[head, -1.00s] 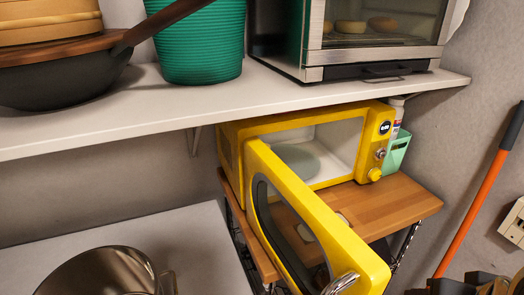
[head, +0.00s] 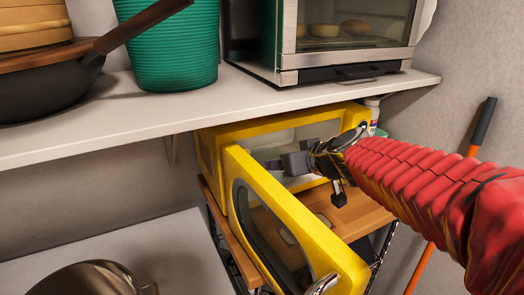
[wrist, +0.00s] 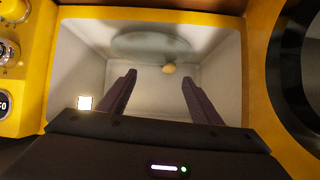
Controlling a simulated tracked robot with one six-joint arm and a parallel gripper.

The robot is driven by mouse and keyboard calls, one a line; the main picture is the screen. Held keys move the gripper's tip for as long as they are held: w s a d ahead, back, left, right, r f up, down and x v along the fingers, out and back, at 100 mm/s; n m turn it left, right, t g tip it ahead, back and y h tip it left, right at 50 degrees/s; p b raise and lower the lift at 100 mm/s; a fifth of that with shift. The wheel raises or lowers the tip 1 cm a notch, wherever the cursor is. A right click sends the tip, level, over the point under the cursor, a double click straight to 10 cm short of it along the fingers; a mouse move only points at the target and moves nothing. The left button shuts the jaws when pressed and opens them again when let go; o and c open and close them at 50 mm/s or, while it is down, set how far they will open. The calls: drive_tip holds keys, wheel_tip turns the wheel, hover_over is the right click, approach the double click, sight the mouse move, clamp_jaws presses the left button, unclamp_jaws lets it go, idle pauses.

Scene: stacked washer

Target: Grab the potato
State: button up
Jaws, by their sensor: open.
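A small yellowish-tan lump, which looks like the potato (wrist: 169,69), sits inside the yellow microwave by the edge of the round turntable (wrist: 150,45) in the wrist view. It cannot be seen in the head view. My gripper (wrist: 159,78) is open and empty, its two dark fingers pointing into the cavity. The potato shows beyond the fingertips, between their lines and nearer the right one. In the head view my gripper (head: 285,164) is at the microwave's (head: 210,160) opening, and my arm hides part of its right side.
The microwave door (head: 300,225) hangs open towards the front left, close to my arm. A white shelf (head: 180,118) runs above, with a toaster oven (head: 345,75), green basket and dark pan. A wooden board (head: 365,212) carries the microwave. An orange-handled pole leans at the right.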

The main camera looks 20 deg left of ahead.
drive_tip(key=shift+n+y, duration=0.3)
drive_tip(key=shift+n, duration=0.2)
drive_tip(key=w+a, duration=0.1)
drive_tip(key=a, duration=0.2)
drive_tip(key=w+a+f, duration=0.1)
drive_tip(key=a, duration=0.2)
drive_tip(key=w+a+f, duration=0.1)
drive_tip(key=a, duration=0.1)
drive_tip(key=shift+a, duration=0.4)
drive_tip(key=shift+x, duration=4.2)
drive_tip(key=shift+w+a+r, duration=0.1)
drive_tip(key=shift+r+x, duration=0.15)
drive_tip(key=shift+x, duration=1.15)
drive_tip(key=shift+r+x, duration=0.1)
drive_tip(key=shift+x, duration=1.15)
drive_tip(key=shift+w, duration=0.2)
drive_tip(key=shift+c, duration=0.2)
